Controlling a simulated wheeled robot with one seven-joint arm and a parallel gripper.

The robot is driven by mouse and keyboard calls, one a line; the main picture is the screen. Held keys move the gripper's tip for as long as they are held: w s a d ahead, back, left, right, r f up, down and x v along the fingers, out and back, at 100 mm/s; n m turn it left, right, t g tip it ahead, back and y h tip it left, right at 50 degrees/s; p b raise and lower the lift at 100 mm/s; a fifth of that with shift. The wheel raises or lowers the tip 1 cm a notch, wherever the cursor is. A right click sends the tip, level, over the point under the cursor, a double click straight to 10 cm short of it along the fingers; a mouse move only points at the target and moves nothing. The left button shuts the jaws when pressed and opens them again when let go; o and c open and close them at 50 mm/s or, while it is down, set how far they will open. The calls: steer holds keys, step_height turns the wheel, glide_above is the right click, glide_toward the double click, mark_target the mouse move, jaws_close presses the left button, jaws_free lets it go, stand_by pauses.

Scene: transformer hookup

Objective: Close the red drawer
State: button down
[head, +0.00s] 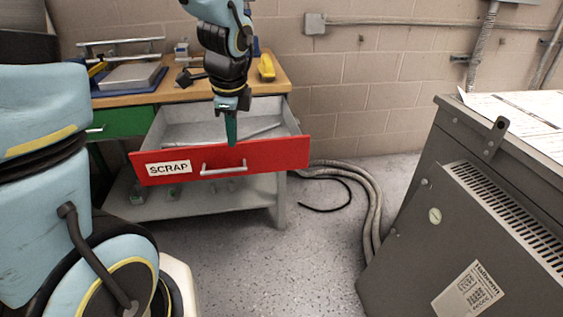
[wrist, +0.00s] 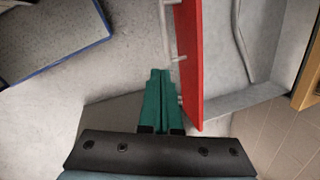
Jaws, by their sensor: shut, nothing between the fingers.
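The red drawer (head: 270,153), labelled SCRAP, is pulled well out of the workbench. A silver bar handle (head: 223,168) is on its front. Its grey inside holds a long thin metal piece (head: 250,132). My gripper (head: 231,143) points down, its green fingers shut and empty, overlapping the top edge of the red front. In the wrist view the fingertips (wrist: 160,72) lie on the outer, handle side of the red front (wrist: 188,60), close to the handle (wrist: 172,30). I cannot tell whether they touch it.
A green drawer (head: 122,122) sits left of the red one, under the wooden bench top (head: 275,82). A yellow tool (head: 266,67) lies on top. A grey transformer cabinet (head: 480,210) stands at right. Hoses (head: 370,195) run along the floor; the floor before the drawer is clear.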

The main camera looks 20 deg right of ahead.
mark_target(287, 153)
steer(key=s+d+f+m+t+b, duration=0.1)
steer(key=s+d+m, duration=0.1)
steer(key=d+m, duration=0.55)
steer(key=s+d+f+m+t+b, duration=0.1)
steer(key=s+d+m, duration=0.1)
steer(key=d+m, duration=0.5)
steer(key=shift+m+h, duration=0.25)
steer(key=shift+h, duration=0.15)
steer(key=x, duration=0.3)
steer(key=w+x, duration=0.1)
steer(key=x, duration=0.3)
steer(key=w+r+x, duration=0.1)
steer(key=x, duration=0.3)
steer(key=shift+w+a+f, duration=0.15)
steer(key=shift+a, duration=0.2)
steer(key=shift+w+d, duration=0.2)
steer(key=shift+w, duration=0.4)
